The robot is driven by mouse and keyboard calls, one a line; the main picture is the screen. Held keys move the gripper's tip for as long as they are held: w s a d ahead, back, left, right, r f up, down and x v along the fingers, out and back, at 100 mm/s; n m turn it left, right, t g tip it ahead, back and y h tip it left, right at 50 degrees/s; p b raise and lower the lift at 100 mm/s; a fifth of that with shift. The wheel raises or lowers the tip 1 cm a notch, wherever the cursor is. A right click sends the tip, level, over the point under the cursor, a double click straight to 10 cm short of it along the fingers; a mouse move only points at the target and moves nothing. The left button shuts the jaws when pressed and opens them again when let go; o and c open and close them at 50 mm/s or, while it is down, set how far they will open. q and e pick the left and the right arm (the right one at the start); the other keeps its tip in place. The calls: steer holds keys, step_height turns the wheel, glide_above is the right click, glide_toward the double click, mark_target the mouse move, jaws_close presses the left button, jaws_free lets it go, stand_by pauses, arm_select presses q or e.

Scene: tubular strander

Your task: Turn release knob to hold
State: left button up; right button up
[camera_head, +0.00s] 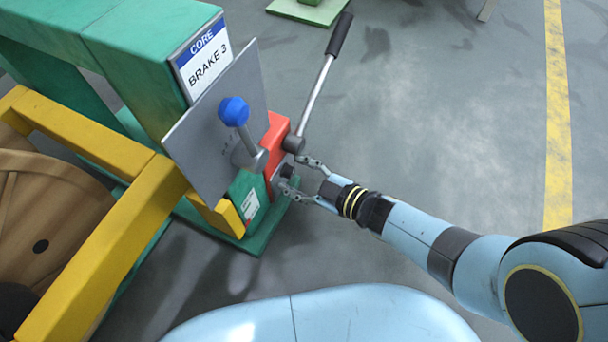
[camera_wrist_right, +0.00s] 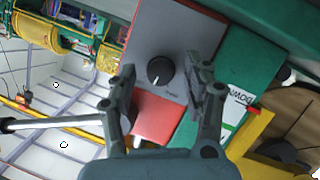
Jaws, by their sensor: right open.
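The release knob (camera_wrist_right: 159,71) is a round black knob with a white pointer line on a grey plate (camera_wrist_right: 178,28), seen in the right wrist view. A small label beside it is too small to read. My right gripper (camera_wrist_right: 162,92) is open, its two fingers on either side of the knob and apart from it in the picture. In the head view my right gripper (camera_head: 291,175) reaches the low end of the brake stand, and the knob (camera_head: 287,171) shows only as a small dark spot between the fingertips. My left gripper is not in view.
A blue-balled lever (camera_head: 234,111) stands on a grey panel under the "CORE BRAKE 3" sign (camera_head: 204,62). A long black-handled lever (camera_head: 322,75) rises beside the red block (camera_head: 275,139). A yellow frame (camera_head: 105,245) and wooden reel (camera_head: 45,215) lie left.

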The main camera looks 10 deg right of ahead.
steer(key=v, duration=1.2)
